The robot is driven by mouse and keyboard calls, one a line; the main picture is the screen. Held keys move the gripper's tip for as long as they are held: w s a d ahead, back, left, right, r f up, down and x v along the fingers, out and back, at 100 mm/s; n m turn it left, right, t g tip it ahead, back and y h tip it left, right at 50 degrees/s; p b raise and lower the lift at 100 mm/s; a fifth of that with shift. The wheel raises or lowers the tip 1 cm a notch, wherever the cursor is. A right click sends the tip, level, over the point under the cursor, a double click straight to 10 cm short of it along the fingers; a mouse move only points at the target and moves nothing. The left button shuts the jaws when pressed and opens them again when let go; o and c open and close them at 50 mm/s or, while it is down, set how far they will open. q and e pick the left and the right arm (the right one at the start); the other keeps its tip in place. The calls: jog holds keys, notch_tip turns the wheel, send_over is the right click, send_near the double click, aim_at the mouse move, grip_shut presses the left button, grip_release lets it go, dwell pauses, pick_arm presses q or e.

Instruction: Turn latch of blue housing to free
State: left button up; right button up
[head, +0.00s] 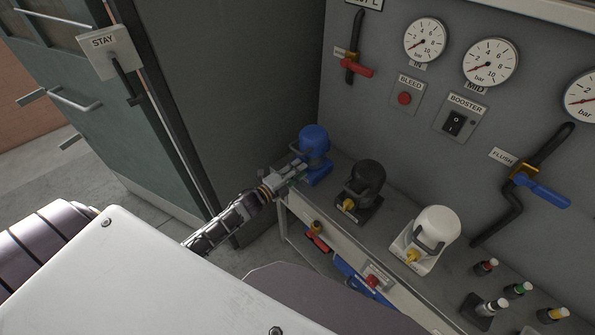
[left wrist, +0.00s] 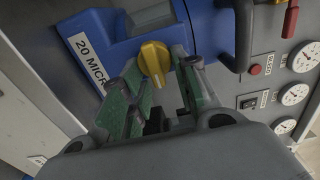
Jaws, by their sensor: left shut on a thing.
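The blue housing (head: 314,143) stands at the far left end of the bench, against the grey panel. In the left wrist view the blue housing (left wrist: 208,30) fills the top, with a white label reading "20 MICR". Its yellow latch (left wrist: 155,58) sits on the front face, between my fingertips. My left gripper (head: 299,167) reaches the front of the blue housing. In the left wrist view the left gripper (left wrist: 158,72) has its green-padded fingers shut on the yellow latch. In the head view the latch is hidden by the gripper. My right gripper is not in view.
A black housing (head: 367,180) and a white housing (head: 437,225) stand on the bench to the right, each with a yellow latch. Gauges, a booster switch (head: 455,123) and valve levers are on the panel. A dark cabinet wall (head: 230,80) stands left of the blue housing.

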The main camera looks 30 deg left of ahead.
pick_arm(q)
jog(key=shift+f, duration=0.1)
dwell(0.3)
jog(key=o, duration=1)
jog(key=shift+s, duration=0.1)
jog(key=shift+v, duration=5.95)
